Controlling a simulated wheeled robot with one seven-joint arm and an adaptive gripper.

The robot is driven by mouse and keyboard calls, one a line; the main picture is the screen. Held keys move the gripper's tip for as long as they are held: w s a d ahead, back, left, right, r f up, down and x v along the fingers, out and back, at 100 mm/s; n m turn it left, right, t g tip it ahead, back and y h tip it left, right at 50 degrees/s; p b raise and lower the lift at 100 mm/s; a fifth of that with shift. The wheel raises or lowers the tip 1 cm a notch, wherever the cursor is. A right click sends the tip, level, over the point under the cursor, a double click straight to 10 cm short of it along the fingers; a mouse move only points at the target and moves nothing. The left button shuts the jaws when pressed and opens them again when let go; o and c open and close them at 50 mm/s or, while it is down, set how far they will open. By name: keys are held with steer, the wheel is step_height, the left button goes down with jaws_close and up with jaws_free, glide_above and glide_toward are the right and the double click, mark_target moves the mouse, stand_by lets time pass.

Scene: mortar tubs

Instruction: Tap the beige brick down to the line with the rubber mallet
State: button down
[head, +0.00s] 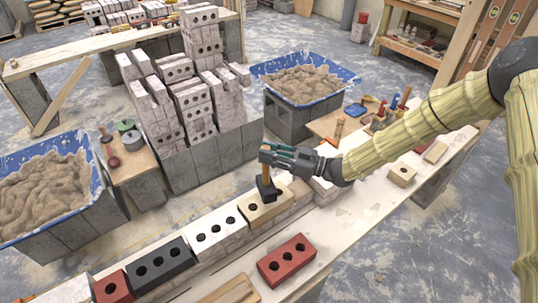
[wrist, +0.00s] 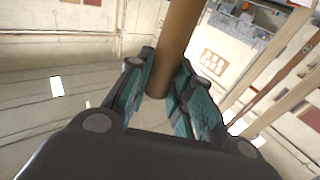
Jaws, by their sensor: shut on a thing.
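The beige brick (head: 262,211) sits in the top row of the low wall, right of a white brick (head: 215,229). My gripper (head: 268,155) is shut on the wooden handle of the rubber mallet. The mallet's black head (head: 268,189) hangs down over the beige brick and hides part of its top. I cannot tell whether the head touches the brick. In the wrist view the mallet's handle (wrist: 174,45) stands between the teal fingers of my gripper (wrist: 160,95). The line is not clear to see.
A black brick (head: 160,264) and a red brick (head: 113,288) continue the row to the left. Another red brick (head: 287,260) lies loose on the board in front. Mortar tubs (head: 305,80) (head: 45,190) and a tall brick stack (head: 185,95) stand behind.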

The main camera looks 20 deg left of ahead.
steer(key=shift+f+b, duration=0.15)
steer(key=shift+b, duration=0.2)
steer(key=b, duration=0.2)
steer(key=f+b, duration=0.1)
steer(key=b, duration=0.1)
steer(key=shift+s+a, duration=0.15)
steer(key=shift+a, duration=0.1)
steer(key=shift+b, duration=0.65)
steer(key=shift+d+r+b, duration=0.2)
steer(key=shift+r+b, duration=0.2)
steer(key=shift+b, duration=0.1)
